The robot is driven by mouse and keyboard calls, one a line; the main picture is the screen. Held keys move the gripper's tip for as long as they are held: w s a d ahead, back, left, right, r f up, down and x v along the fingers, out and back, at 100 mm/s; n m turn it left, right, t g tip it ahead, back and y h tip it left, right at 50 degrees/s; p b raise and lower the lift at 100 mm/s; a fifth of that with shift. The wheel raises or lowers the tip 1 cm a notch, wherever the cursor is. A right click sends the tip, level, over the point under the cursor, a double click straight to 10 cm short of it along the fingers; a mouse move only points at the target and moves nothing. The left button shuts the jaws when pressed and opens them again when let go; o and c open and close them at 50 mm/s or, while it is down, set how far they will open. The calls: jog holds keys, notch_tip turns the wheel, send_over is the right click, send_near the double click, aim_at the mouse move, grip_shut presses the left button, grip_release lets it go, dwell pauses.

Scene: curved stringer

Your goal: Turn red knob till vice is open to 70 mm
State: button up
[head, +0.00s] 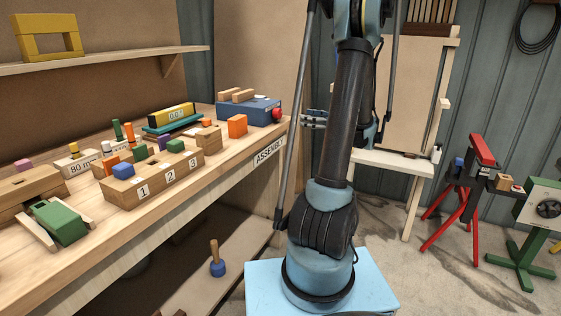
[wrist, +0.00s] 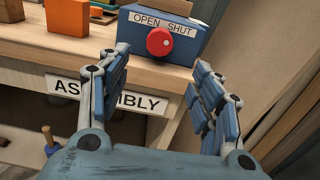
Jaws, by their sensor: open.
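The vice is a blue box (head: 248,110) at the far right end of the bench, with two light wooden blocks (head: 236,96) on top, a small gap apart. Its red knob (head: 277,113) is on the right end. In the wrist view the knob (wrist: 159,42) faces me, with a pale mark on it, under a label (wrist: 163,22) reading OPEN and SHUT. My gripper (wrist: 160,62) is open and empty, its fingers apart on either side below the knob, not touching it. In the head view it is partly hidden behind my arm.
On the bench (head: 215,168) are an orange block (head: 237,126), a numbered wooden block (head: 153,180), a yellow-and-teal piece (head: 171,117) and a green piece (head: 60,222). A wall panel rises behind the vice. A red stand (head: 466,180) is at the right.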

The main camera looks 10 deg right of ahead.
jog(key=v, duration=0.5)
jog(key=s+a+f+n+g+h, duration=0.1)
jog(key=s+a+n+g+h, duration=0.15)
jog(key=a, duration=0.45)
jog(key=s+a+f+n+g+h, duration=0.1)
jog(key=s+a+n+g, duration=0.1)
jog(key=s+a+n, duration=0.35)
jog(key=s+a+f+n+g+h, duration=0.1)
jog(key=s+a+f+n+h, duration=0.1)
jog(key=s, duration=0.4)
jog(key=s+a+f+n+g+h, duration=0.2)
jog(key=s+a+f+n, duration=0.1)
jog(key=s+a+n, duration=0.1)
jog(key=shift+s+a+n+h, duration=0.35)
jog(key=shift+s+a, duration=0.15)
jog(key=shift+s, duration=0.4)
jog(key=shift+w, duration=0.1)
